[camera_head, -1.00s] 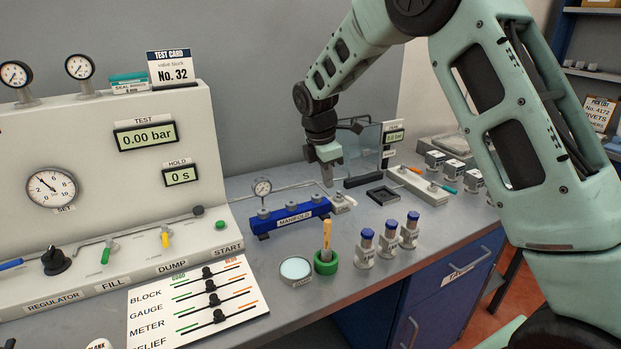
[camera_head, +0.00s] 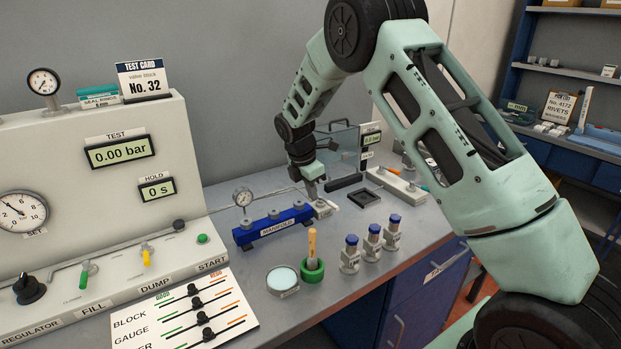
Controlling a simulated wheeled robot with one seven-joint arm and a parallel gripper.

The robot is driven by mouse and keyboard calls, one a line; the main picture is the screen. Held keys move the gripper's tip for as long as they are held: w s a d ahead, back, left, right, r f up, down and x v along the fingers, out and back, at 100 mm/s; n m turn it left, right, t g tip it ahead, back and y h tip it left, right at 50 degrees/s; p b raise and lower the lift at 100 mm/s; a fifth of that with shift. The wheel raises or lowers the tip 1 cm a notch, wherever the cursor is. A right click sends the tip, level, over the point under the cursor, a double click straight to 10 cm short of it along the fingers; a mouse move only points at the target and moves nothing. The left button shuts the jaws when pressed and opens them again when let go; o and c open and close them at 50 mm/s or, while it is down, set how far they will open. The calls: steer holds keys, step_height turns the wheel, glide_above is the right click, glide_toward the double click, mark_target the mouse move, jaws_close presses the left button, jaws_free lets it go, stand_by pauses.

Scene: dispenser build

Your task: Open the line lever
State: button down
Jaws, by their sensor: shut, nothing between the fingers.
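The blue manifold (camera_head: 273,227) lies on the bench with a small gauge (camera_head: 242,197) behind its left end. A small pale fitting (camera_head: 324,208) sits at its right end; it may carry the line lever, but its label and handle are too small to make out. My gripper (camera_head: 312,195) points down with its fingers shut and empty, right at this fitting, partly covering it. I cannot tell whether the fingertips touch it. A thin pipe runs from the test panel behind the manifold.
The test panel (camera_head: 75,170) at left carries a green fill lever (camera_head: 84,275) and a yellow dump lever (camera_head: 147,257). Several blue-capped parts (camera_head: 371,243), a green ring holder (camera_head: 312,271) and a round dish (camera_head: 283,280) stand in front. A black tray (camera_head: 364,197) lies right of the gripper.

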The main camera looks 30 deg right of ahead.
mark_target(329, 203)
steer(key=shift+d+f+p, duration=1.5)
steer(key=shift+d+f, duration=0.95)
steer(key=shift+f, duration=0.05)
